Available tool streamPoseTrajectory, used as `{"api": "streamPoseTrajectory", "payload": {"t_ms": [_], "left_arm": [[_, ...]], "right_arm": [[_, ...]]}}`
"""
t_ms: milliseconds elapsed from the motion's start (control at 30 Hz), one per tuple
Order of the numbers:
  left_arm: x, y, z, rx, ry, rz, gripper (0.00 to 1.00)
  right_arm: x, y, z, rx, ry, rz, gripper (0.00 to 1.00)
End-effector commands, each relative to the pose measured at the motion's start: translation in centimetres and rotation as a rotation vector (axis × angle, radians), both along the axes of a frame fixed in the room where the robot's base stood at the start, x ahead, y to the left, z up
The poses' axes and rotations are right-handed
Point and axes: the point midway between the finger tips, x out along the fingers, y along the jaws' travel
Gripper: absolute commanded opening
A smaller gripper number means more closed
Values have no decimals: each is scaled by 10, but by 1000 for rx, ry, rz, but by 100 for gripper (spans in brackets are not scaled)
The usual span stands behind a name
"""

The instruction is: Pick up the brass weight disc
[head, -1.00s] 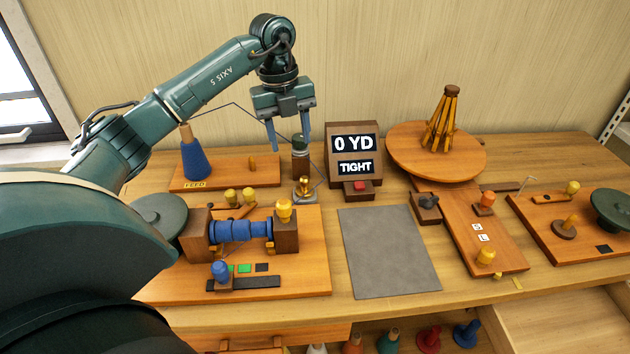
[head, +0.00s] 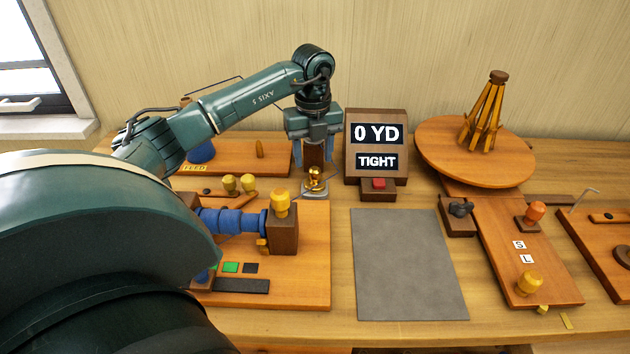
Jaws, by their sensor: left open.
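The brass weight disc (head: 315,180), a small shiny golden piece with a knob on top, sits on a pale metal base at the back right of the blue roller's board. My left gripper (head: 314,163) hangs fingers down just above and behind it in the picture, one finger on each side of a dark wooden post. It is open, and no contact with the brass piece is visible. The exact depth gap between fingertips and brass is hard to tell. My right gripper is out of view.
A display box (head: 376,143) reading "0 YD" and "TIGHT" stands close to the right of my left gripper. A grey mat (head: 408,264) lies bare in front of it. A round wooden turntable (head: 440,150) with a peg cone stands at the right. My left arm hides the table's left side.

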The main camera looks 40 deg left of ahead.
Motion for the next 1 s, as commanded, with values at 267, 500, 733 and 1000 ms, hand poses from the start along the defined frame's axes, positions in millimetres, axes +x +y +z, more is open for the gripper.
{"api": "streamPoseTrajectory", "payload": {"t_ms": [267, 500, 733, 1000], "left_arm": [[3, -1, -34, -1, 4, 1, 50], [3, 0, -54, -1, -1, -1, 50], [3, 0, -54, -1, -1, 0, 47], [4, 0, -54, -1, -1, 0, 25]], "right_arm": [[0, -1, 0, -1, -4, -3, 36], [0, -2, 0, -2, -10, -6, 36], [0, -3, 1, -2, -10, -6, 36], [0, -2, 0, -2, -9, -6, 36]]}}
